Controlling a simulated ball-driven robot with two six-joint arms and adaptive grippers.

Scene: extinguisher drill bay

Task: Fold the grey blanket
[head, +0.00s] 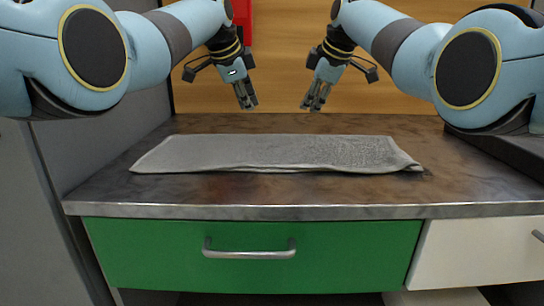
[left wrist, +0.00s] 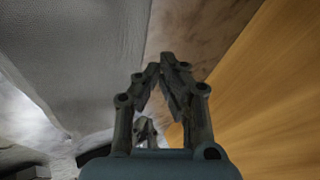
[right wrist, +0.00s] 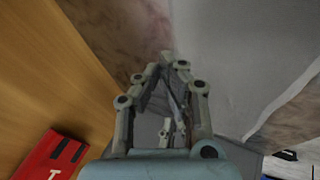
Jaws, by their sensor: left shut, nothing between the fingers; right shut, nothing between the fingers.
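The grey blanket (head: 270,150) lies flat on the worktop as a long, wide strip. Its front edge shows a thin second layer toward the right, and its right end is slightly uneven. It also shows in the left wrist view (left wrist: 75,60) and the right wrist view (right wrist: 235,60). My left gripper (head: 247,103) is shut and empty, in the air above and behind the blanket, left of the middle. My right gripper (head: 311,104) is shut and empty at a similar height, right of the middle. Neither touches the blanket.
The brown, marbled worktop (head: 280,193) is bare around the blanket. A green drawer (head: 250,268) with a metal handle is below. A wooden panel (head: 285,60) stands behind. A red object (head: 242,18) is at the back, partly hidden by my left arm. A grey wall rises at left.

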